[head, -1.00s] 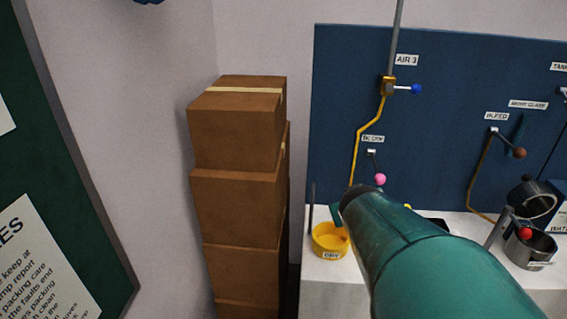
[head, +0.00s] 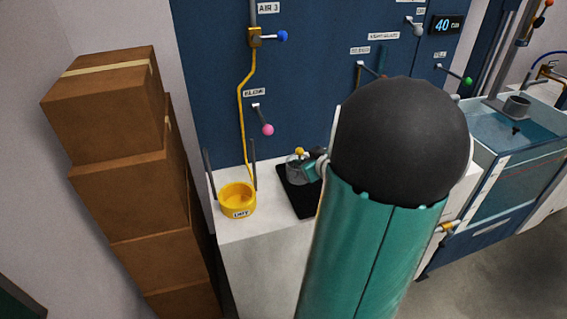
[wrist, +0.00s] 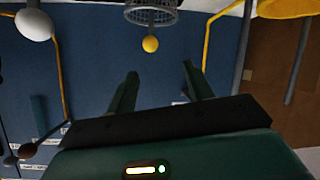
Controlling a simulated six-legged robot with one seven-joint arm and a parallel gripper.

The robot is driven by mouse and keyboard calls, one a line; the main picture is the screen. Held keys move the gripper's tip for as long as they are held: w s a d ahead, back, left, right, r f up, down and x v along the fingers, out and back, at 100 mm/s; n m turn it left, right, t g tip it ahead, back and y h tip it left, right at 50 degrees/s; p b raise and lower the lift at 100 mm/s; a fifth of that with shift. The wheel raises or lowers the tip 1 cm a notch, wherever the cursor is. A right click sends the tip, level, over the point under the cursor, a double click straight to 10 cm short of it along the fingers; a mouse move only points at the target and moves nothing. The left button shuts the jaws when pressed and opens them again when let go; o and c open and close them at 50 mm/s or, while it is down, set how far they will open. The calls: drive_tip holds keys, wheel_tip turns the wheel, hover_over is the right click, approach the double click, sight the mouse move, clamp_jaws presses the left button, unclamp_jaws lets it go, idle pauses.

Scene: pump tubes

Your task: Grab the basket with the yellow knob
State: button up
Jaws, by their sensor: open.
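The grey basket (head: 295,170) with the yellow knob (head: 299,151) stands on a black mat (head: 305,201) on the white counter. In the wrist view, the mesh basket (wrist: 152,14) is at the top edge, partly cut off, with its yellow knob (wrist: 150,44) toward my gripper. My gripper (wrist: 160,82) is open and empty, its two fingers pointing toward the knob with a gap between. In the head view, a small teal part of my gripper (head: 314,168) shows just right of the basket. My arm hides the rest of it.
A yellow tub (head: 237,201) with upright rods stands left of the mat. A pink-knobbed lever (head: 267,129) and a blue-knobbed valve (head: 281,36) stick out from the blue panel (head: 215,60). Stacked boxes (head: 120,200) stand at left, a water tank (head: 515,135) at right.

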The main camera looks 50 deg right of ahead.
sight(297, 150)
drive_tip(key=shift+t, duration=0.4)
drive_tip(key=x, duration=0.4)
drive_tip(key=s+d+f+x, duration=0.1)
drive_tip(key=x, duration=0.8)
drive_tip(key=shift+d+f, duration=0.2)
drive_tip(key=shift+d, duration=0.1)
clamp_jaws()
